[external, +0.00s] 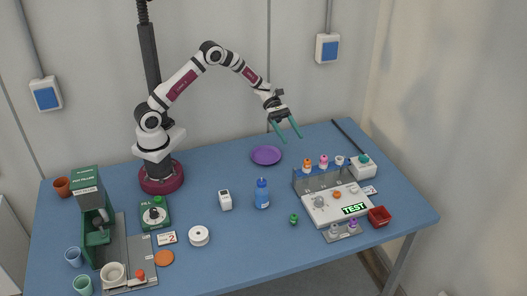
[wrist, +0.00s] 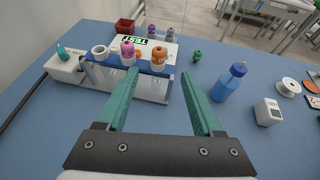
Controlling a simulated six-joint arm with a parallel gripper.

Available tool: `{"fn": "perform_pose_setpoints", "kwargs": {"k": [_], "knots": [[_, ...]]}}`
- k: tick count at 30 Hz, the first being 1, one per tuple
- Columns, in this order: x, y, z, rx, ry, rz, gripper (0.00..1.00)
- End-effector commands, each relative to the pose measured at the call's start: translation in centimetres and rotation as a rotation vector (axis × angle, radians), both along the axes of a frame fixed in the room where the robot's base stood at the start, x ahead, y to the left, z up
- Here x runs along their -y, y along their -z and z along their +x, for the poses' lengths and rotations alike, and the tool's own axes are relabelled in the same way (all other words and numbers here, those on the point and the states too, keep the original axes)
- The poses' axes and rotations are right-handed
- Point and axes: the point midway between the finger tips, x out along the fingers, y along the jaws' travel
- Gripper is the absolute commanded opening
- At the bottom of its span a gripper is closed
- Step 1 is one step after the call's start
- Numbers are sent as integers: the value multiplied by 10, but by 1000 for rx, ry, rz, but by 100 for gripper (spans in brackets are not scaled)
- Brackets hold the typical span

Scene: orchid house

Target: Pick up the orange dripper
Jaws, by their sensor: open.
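The orange dripper (external: 307,163) stands upright at the left end of the rack (external: 313,181). In the wrist view the orange dripper (wrist: 158,57) is at the rack's right end, ahead of my fingertips. A pink dripper (external: 323,160) stands beside it, then a white ring-like piece (external: 339,159). My gripper (external: 291,136) is open and empty, raised above the table to the rack's back left. In the wrist view my gripper (wrist: 159,74) has its green fingers wide apart, with nothing between them.
A TEST panel (external: 340,202) adjoins the rack, with a red bin (external: 379,216) at its right. A blue bottle (external: 262,195), a green dripper (external: 293,218) and a purple saucer (external: 266,155) stand near. Blue table between saucer and rack is clear.

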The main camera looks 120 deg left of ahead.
Motion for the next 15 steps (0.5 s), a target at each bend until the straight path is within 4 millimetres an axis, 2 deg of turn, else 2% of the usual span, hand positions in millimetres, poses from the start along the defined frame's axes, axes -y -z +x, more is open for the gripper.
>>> {"fn": "perform_pose_setpoints", "kwargs": {"k": [9,15], "knots": [[46,32,63,-1,2,-3,68],[60,43,84,-1,2,-2,68]]}}
